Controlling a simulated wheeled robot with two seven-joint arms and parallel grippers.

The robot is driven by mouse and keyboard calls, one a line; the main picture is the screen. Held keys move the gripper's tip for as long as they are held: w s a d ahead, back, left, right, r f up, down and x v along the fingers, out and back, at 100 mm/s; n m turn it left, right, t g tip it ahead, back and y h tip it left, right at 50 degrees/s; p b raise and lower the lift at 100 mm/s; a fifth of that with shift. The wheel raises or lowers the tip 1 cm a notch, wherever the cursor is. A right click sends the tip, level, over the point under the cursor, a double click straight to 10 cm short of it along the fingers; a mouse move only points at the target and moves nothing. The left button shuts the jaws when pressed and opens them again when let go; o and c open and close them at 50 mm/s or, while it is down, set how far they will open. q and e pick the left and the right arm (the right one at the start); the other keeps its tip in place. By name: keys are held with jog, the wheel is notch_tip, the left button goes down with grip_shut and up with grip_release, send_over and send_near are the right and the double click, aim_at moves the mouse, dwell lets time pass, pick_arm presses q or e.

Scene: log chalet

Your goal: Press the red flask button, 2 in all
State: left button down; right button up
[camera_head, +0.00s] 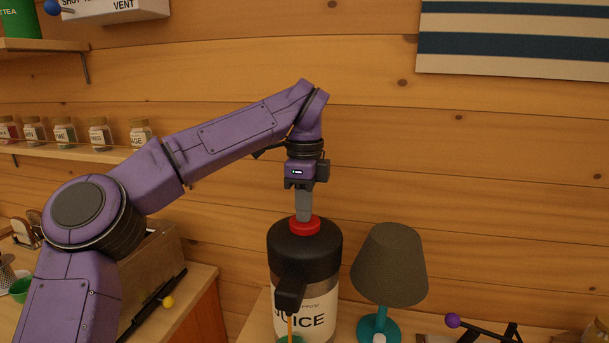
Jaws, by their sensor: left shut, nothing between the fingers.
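A large flask (318,290) with a dark lid and a pale body marked "JUICE" stands on a wooden surface at the lower middle. The red button (311,226) sits on top of its lid (290,243). My left gripper (303,217) points straight down with its fingers shut and empty. Its fingertips are at the top of the red button and appear to touch it. I cannot tell how far the button is pushed in. A dark spout (290,290) juts from the flask's front, above something green. My right gripper is not in view.
A lamp (389,265) with a dark shade and teal base stands close right of the flask. A black stand with a purple ball (452,320) is at lower right. Several spice jars (100,134) line the left wall shelf.

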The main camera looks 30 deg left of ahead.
pick_arm(q)
notch_tip(320, 180, up, 5)
jog(key=p, duration=0.3)
jog(key=shift+r+b, duration=0.4)
jog(key=shift+r, duration=0.35)
notch_tip(320, 180, up, 7)
jog(key=p, duration=0.2)
jog(key=shift+r, duration=0.2)
notch_tip(320, 180, up, 2)
jog(key=shift+a+p, duration=0.1)
jog(key=shift+p, duration=0.3)
